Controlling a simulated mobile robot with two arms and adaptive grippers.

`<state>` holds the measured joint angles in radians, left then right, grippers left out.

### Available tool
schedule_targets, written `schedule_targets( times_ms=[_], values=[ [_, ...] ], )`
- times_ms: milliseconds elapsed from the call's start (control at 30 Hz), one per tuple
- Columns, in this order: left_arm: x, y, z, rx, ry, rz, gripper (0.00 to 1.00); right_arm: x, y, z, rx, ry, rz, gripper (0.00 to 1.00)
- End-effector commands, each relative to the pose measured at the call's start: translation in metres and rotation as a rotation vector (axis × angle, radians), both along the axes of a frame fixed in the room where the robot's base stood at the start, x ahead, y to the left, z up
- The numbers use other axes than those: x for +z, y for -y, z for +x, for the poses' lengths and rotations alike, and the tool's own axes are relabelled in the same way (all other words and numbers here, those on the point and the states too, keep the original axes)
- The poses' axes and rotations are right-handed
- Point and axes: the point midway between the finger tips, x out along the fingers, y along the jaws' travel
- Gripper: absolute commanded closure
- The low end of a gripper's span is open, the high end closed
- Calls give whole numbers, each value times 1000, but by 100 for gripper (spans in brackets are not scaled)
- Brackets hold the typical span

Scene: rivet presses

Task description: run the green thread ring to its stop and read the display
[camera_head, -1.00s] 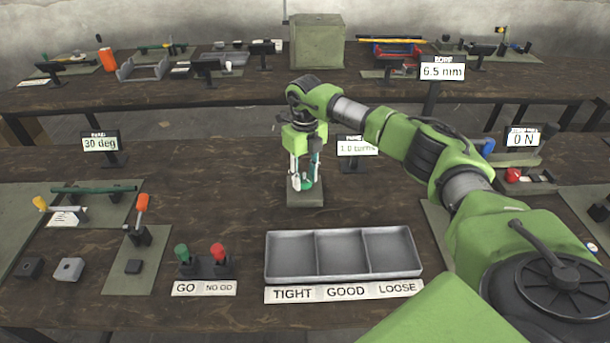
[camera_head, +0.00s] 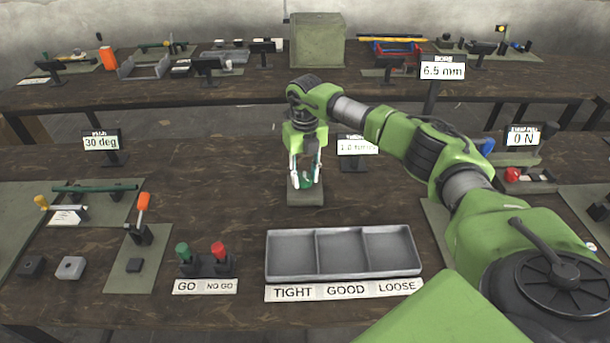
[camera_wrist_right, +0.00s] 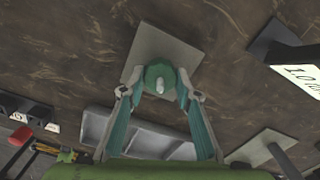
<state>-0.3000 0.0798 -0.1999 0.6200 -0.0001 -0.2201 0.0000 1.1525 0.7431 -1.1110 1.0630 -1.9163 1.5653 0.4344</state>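The green thread ring (camera_head: 308,183) sits on a small post on a square grey-green plate (camera_head: 305,199) in the middle of the near bench. In the right wrist view the ring (camera_wrist_right: 160,75) shows from above, with a pale spindle end at its centre. My right gripper (camera_head: 306,178) points straight down over it. Its two fingers stand on either side of the ring, and in the wrist view (camera_wrist_right: 160,82) they look spread, with narrow gaps to it. The display (camera_head: 358,147) behind the arm appears to read 1.0 turns; its top is partly covered. My left gripper is out of view.
A three-part tray (camera_head: 343,254) marked TIGHT, GOOD and LOOSE lies in front. A GO/NO GO gauge stand (camera_head: 207,266) is left of it. Other displays read 30 deg (camera_head: 101,143), 6.5 mm (camera_head: 442,71) and 0 N (camera_head: 523,138). Bare bench lies left of the plate.

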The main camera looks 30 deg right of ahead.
Motion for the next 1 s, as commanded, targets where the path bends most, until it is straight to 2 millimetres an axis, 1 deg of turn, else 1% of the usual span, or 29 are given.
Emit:
schedule_targets(
  times_ms=[33,67,367,467,567,900,1000],
  values=[
    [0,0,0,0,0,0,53,2,0,2,0,6,0,60],
    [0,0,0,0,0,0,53,2,0,2,0,5,0,53],
    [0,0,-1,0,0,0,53,1,0,1,0,2,0,53],
    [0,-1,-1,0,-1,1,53,4,0,1,0,3,-1,53],
    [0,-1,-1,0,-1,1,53,16,1,1,0,5,0,53],
    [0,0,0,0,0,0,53,86,0,2,1,6,0,53],
    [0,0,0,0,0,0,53,102,0,1,1,5,0,53]
  ],
)
